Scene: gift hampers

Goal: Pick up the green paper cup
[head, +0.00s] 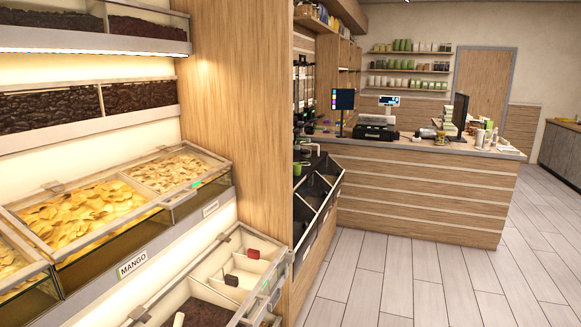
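A small green cup-like thing (297,169) shows at the edge of the wooden partition, below the dark dispensers. It is partly hidden by the partition, and I cannot tell whether it is the green paper cup. Green and white cup-like containers (402,45) stand in a row on the upper wall shelf at the back, with more on the shelves below. They are too small to tell what they are made of. Neither of my grippers is in view.
Bins of dried fruit (90,212) and a wooden partition (235,90) fill the left side. A wooden counter (425,195) with a register (375,128) and a monitor (461,110) stands at the back. The tiled floor (410,280) at the front right is clear.

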